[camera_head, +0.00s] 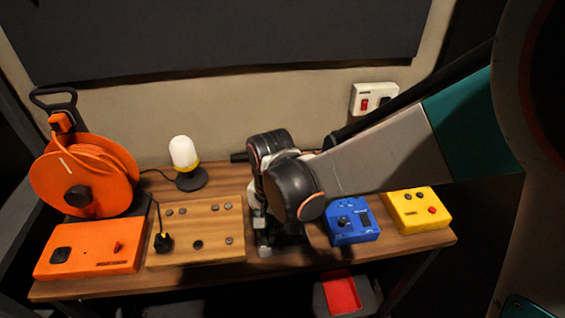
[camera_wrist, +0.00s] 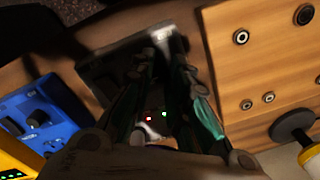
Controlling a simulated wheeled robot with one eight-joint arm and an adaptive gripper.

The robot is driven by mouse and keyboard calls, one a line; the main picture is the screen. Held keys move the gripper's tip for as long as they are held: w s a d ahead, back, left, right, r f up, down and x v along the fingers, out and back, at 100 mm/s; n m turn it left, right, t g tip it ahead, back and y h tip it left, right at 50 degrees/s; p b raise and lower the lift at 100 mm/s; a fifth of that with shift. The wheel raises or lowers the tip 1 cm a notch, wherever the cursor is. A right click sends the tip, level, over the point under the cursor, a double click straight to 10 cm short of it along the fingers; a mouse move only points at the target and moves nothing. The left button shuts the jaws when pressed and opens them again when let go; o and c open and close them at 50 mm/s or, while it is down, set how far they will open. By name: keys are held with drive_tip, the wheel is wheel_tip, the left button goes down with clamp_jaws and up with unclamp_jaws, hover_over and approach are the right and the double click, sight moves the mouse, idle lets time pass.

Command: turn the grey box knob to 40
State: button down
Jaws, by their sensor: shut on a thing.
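The grey box (camera_wrist: 103,72) shows in the wrist view as a dark, shadowed box, partly covered by my fingers. In the head view my arm hides most of it. My gripper (camera_wrist: 164,58) reaches down over the box, with its fingers on either side of the spot where the knob sits. It also shows in the head view (camera_head: 264,238), low between the wooden panel and the blue box. The gripper is shut on the knob, which the fingers hide. I cannot read the knob's pointer or scale. A small red light and a green light show between the fingers.
A blue box (camera_head: 352,220) with a dark knob and a yellow box (camera_head: 417,210) stand to the right. A wooden panel (camera_head: 215,215), an orange box (camera_head: 90,250), an orange cable reel (camera_head: 105,165) and a lamp (camera_head: 184,154) are to the left.

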drive_tip(key=c, duration=1.5)
unclamp_jaws()
